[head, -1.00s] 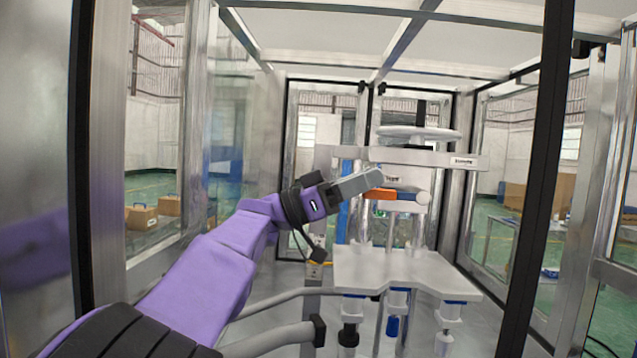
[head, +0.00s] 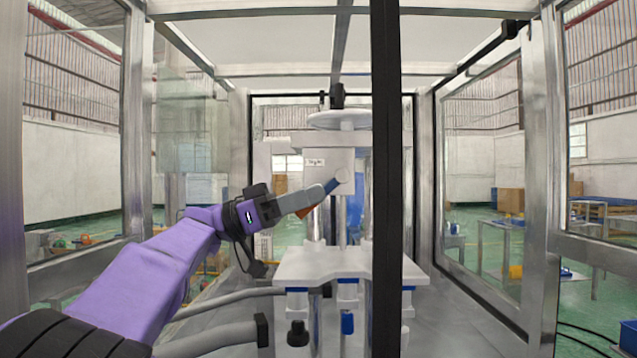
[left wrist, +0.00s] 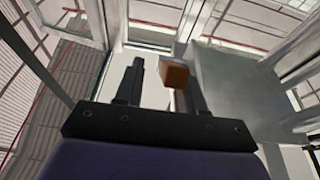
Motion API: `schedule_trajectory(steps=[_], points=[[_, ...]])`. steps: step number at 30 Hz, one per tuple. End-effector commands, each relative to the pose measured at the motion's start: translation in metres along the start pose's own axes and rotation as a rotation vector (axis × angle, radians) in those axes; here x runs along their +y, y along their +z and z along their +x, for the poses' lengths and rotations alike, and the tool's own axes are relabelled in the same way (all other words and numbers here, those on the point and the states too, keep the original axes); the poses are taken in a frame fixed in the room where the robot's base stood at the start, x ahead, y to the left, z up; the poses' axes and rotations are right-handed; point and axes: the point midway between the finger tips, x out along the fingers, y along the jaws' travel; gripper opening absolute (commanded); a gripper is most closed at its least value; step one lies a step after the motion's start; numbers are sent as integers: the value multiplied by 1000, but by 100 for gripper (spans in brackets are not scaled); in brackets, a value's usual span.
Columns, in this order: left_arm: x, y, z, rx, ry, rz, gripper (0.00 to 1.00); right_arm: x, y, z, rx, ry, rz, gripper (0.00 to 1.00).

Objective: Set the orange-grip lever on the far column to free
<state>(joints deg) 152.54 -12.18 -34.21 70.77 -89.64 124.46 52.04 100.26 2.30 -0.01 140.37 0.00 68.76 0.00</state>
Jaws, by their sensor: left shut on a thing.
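The lever's orange grip (head: 307,211) shows below my left fingers in the head view, in front of the far column. It slants down to the left from a round pale pivot (head: 345,175). My left gripper (head: 325,190) is shut on the lever, and its fingers hide part of it. In the left wrist view the orange grip (left wrist: 175,77) is by the right-hand finger of my left gripper (left wrist: 164,82). My right gripper is not in view.
A pale work plate (head: 325,264) lies below the lever. A dark upright post (head: 386,150) stands in front of the column's right side. Glass-panelled frame walls (head: 487,170) enclose the space on both sides. A round handwheel (head: 338,119) tops the column.

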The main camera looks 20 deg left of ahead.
Motion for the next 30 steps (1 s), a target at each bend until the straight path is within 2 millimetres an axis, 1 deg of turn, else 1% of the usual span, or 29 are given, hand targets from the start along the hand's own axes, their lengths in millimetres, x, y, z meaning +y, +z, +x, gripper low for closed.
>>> schedule_trajectory(steps=[1,3,12,16,30], points=[[-1,3,-10,5,-6,-3,29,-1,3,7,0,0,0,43],[-2,2,-18,7,-8,-3,29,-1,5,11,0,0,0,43],[-2,4,-39,6,-3,-5,29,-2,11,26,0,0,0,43],[-2,3,-41,5,-2,-5,29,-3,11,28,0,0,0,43],[-2,2,-40,6,1,-3,29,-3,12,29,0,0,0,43]])
